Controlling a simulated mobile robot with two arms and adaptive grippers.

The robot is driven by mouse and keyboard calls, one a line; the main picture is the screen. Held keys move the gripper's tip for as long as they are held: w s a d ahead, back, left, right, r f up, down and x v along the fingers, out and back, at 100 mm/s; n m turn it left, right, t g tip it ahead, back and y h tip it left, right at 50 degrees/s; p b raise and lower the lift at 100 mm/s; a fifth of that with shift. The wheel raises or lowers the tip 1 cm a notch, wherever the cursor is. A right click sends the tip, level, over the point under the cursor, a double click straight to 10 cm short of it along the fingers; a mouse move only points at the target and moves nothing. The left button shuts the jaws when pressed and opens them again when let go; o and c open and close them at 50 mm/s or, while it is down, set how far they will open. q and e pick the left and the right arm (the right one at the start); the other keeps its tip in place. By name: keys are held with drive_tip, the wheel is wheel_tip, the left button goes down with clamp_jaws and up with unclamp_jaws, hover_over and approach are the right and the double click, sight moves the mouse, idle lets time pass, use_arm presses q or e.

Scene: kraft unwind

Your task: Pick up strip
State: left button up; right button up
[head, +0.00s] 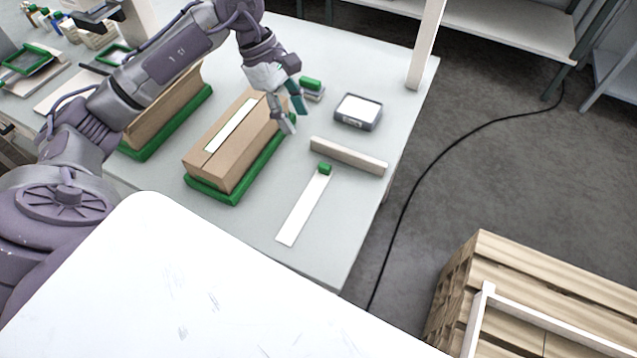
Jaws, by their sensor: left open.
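A long white strip (305,209) lies flat on the grey table, with a small green block (325,169) at its far end. Another white strip (230,126) lies on top of a cardboard box (212,160), which sits in a green tray (217,194). My left gripper (294,118) is open and empty, pointing down just right of the box's far end. It is apart from the strip on the table, which lies nearer and a little to the right. My right gripper is not in view.
A beige bar (348,156) lies beyond the strip. A grey device with a white top (358,111) and a green-topped block (311,86) stand farther back. A second box (165,107) is at left. A white post (425,45) rises at the table's far right corner.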

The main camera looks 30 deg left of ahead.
use_arm(q)
wheel_tip(320, 180, down, 2)
drive_tip(key=w, duration=0.1)
drive_tip(key=p, duration=0.1)
hover_over(324, 165)
drive_tip(key=a, duration=0.3)
drive_tip(key=f, duration=0.4)
drive_tip(key=s+f, duration=0.1)
drive_tip(key=f, duration=0.1)
drive_tip(key=shift+d+f, duration=0.1)
drive_tip(key=shift+w+d+f, duration=0.1)
drive_tip(key=shift+w+f, duration=0.05)
drive_tip(key=shift+f, duration=0.2)
drive_tip(key=shift+w+d+f+p, duration=0.1)
drive_tip(key=shift+d+f+p, duration=0.25)
drive_tip(key=shift+f+p, duration=0.2)
drive_tip(key=p+x, duration=0.1)
drive_tip(key=x, duration=0.2)
drive_tip(key=shift+w+d+f, duration=0.1)
drive_tip(key=shift+d, duration=0.15)
drive_tip(key=shift+d+f, duration=0.1)
drive_tip(key=shift+f, duration=0.3)
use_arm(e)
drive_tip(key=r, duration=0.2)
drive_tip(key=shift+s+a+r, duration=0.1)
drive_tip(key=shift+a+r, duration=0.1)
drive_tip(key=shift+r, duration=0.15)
use_arm(q)
drive_tip(key=shift+c, duration=0.2)
